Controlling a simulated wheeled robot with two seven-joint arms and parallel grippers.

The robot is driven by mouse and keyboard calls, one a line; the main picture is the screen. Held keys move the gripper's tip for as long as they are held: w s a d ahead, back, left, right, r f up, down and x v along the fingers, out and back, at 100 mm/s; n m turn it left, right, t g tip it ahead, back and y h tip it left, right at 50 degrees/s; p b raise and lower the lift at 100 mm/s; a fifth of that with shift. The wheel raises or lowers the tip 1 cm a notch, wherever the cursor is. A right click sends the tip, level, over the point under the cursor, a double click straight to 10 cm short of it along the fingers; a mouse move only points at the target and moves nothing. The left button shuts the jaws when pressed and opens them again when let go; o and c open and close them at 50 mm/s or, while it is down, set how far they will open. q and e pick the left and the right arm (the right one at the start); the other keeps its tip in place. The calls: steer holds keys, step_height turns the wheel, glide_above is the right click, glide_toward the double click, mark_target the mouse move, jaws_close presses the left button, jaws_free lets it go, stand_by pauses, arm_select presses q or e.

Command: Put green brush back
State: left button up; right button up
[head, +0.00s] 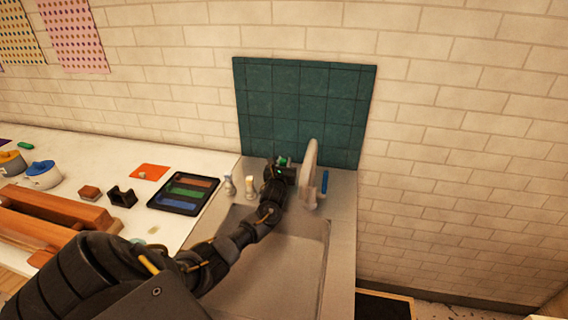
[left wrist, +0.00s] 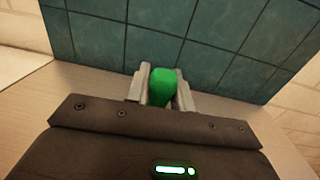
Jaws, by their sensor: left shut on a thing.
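The green brush (head: 283,160) is mostly hidden by my gripper in the head view; only a small green part shows. In the left wrist view a rounded green end of it (left wrist: 163,88) sits between the two pale fingers. My left gripper (head: 282,163) is shut on it, behind the sink and just left of the faucet, in front of the teal tiles. Whether the brush touches the counter cannot be told. My right gripper is in neither view.
The pale faucet (head: 310,170) stands close to the right of my gripper, with a blue item (head: 324,181) beyond it. Two small bottles stand left, one of them here (head: 229,186). The sink basin (head: 285,275) lies below my arm. A dark tray (head: 184,193) sits on the white counter.

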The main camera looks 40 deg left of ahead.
arm_select(q)
steer(key=shift+f, duration=0.45)
stand_by(0.3)
steer(key=o, duration=1.5)
steer(key=shift+o, duration=0.2)
steer(key=shift+r, duration=0.1)
step_height(320, 180, up, 9)
steer(key=p, duration=0.9)
stand_by(0.5)
